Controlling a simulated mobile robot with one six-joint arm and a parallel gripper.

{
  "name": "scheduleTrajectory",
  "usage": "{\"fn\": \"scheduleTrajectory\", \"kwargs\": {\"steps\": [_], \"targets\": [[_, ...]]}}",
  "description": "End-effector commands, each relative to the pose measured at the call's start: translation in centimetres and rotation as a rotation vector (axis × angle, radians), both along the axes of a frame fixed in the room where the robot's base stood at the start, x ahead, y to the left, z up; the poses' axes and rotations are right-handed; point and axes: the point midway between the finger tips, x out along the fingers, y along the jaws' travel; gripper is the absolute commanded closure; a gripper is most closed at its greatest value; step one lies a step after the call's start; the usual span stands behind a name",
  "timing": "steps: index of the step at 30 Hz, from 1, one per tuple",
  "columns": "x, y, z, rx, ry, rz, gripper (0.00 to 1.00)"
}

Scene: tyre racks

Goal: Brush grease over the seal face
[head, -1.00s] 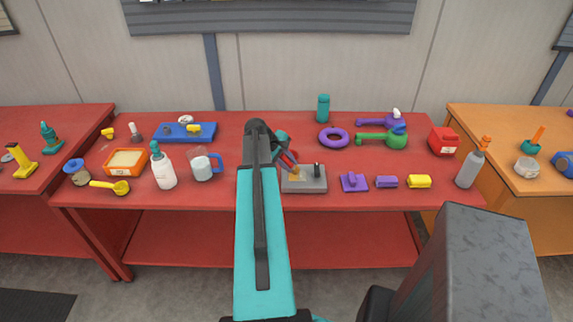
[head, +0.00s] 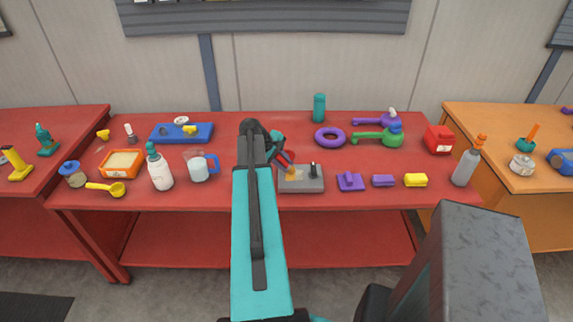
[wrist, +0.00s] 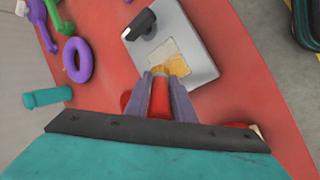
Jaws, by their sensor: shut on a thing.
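A grey block (head: 312,184) with a black knob lies on the red bench, right of my arm's end. In the wrist view the block (wrist: 190,30) carries a pale rectangular face (wrist: 150,53), partly covered by an amber patch (wrist: 177,66). My gripper (wrist: 160,88) is shut on the red handle of a brush (wrist: 160,98). The brush tip is at the near edge of the amber patch; I cannot tell whether it presses on it. In the head view my gripper (head: 284,158) is small and partly hidden by my arm.
A clear mug (head: 198,168) and a white bottle (head: 160,170) are left of my arm. Bench space between ring and block is clear.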

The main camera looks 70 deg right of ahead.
Motion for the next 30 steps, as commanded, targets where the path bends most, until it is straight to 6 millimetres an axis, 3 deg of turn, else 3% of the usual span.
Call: {"fn": "scheduleTrajectory", "kwargs": {"steps": [11, 30], "targets": [[-0.1, 0.2, -0.2, 0.003, -0.002, 0.000, 1.00], [-2.9, 1.2, -0.2, 0.006, -0.001, -0.002, 1.00]]}}
